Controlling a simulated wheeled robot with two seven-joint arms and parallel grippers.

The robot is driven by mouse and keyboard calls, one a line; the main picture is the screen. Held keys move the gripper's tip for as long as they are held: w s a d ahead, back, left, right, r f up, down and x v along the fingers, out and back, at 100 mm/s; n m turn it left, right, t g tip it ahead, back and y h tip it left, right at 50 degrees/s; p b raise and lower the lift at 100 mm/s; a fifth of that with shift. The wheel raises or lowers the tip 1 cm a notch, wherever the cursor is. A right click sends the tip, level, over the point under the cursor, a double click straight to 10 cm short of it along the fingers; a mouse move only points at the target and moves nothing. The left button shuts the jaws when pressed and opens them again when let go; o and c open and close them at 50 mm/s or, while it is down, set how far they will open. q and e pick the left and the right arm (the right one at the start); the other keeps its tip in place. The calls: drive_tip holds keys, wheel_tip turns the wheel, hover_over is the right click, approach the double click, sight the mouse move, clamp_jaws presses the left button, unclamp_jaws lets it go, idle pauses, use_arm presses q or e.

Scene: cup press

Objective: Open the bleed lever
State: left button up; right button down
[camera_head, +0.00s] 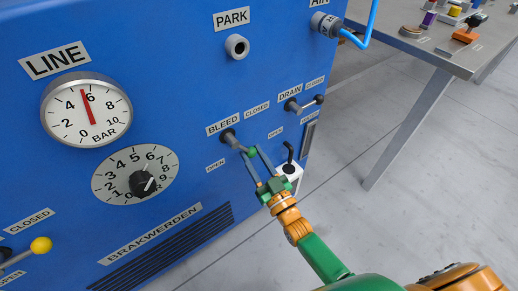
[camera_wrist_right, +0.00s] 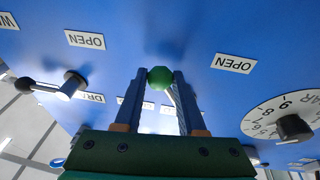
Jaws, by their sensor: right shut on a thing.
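The bleed lever (camera_head: 233,142) sits on the blue panel under the BLEED label. Its arm points right and down from its pivot, between the CLOSED label (camera_head: 257,108) at upper right and the OPEN label (camera_head: 215,165) at lower left. My right gripper (camera_head: 250,156) has its fingers around the lever's green ball knob, which shows between the fingertips in the right wrist view (camera_wrist_right: 160,77). The gripper is shut on this knob. My left gripper is not in view.
The drain lever (camera_head: 306,104) stands to the right on the same panel. A dial (camera_head: 135,174) and a pressure gauge (camera_head: 87,110) are to the left. A table (camera_head: 430,45) stands at upper right.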

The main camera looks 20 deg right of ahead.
use_arm(q)
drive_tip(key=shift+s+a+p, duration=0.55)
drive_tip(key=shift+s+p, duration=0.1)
drive_tip(key=shift+p, duration=0.05)
use_arm(e)
drive_tip(key=shift+s+a+f+m+h, duration=0.2)
drive_tip(key=shift+a+m+h, duration=0.3)
drive_tip(key=shift+m, duration=0.65)
drive_tip(key=shift+s+a+f+m+h, duration=0.25)
drive_tip(key=shift+a+m, duration=0.4)
drive_tip(key=shift+m, duration=0.45)
drive_tip(key=shift+s+a+f+m+h, duration=0.2)
drive_tip(key=shift+a+m+h, duration=0.3)
drive_tip(key=shift+m, duration=0.65)
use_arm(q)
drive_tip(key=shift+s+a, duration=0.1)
use_arm(e)
drive_tip(key=shift+a, duration=0.15)
drive_tip(key=c, duration=0.5)
unclamp_jaws()
drive_tip(key=shift+s, duration=0.1)
